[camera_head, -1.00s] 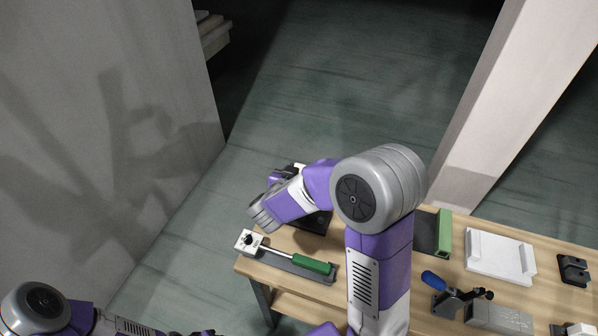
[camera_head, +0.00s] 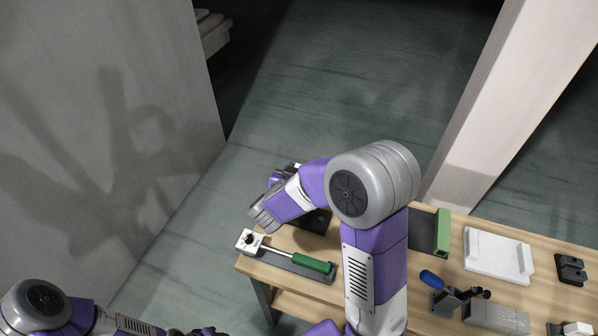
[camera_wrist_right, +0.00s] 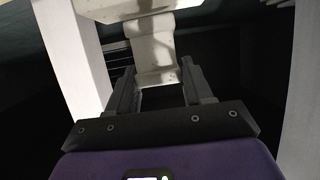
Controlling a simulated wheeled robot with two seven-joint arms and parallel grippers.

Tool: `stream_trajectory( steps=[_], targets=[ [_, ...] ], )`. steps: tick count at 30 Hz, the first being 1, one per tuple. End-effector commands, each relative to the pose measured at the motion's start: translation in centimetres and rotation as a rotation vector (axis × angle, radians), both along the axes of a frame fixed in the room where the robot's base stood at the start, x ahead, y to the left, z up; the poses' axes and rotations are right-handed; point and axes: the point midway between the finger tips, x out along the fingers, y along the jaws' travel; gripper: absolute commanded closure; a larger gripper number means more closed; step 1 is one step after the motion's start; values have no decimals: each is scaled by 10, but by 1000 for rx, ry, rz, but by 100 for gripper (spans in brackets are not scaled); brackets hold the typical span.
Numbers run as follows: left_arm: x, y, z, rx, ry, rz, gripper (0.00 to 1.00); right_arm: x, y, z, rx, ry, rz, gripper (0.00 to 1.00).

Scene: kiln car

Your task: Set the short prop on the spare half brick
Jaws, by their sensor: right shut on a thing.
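In the right wrist view my right gripper (camera_wrist_right: 160,88) is shut on a pale, stained piece, the short prop (camera_wrist_right: 156,66), with a narrow neck and wider ends. I cannot pick out the spare half brick with certainty.
The wooden bench (camera_head: 520,245) carries a green-handled tool (camera_head: 311,263) at left, a white tray (camera_head: 497,255), a blue-handled clamp (camera_head: 433,280), a grey block (camera_head: 497,317) and a black bracket (camera_head: 571,268). A pale post (camera_head: 505,95) stands behind it; a grey wall (camera_head: 100,60) is at left.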

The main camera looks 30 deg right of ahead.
Motion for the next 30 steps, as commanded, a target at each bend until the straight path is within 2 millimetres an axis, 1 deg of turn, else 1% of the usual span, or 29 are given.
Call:
stream_trajectory(
  steps=[8, 30],
  targets=[
    [0, 0, 0, 0, 0, 0, 57, 0, 0, 0, 0, 0, 0, 81],
    [0, 0, -6, 0, 0, 0, 57, 0, 0, -9, -1, 1, 0, 81]
  ],
)
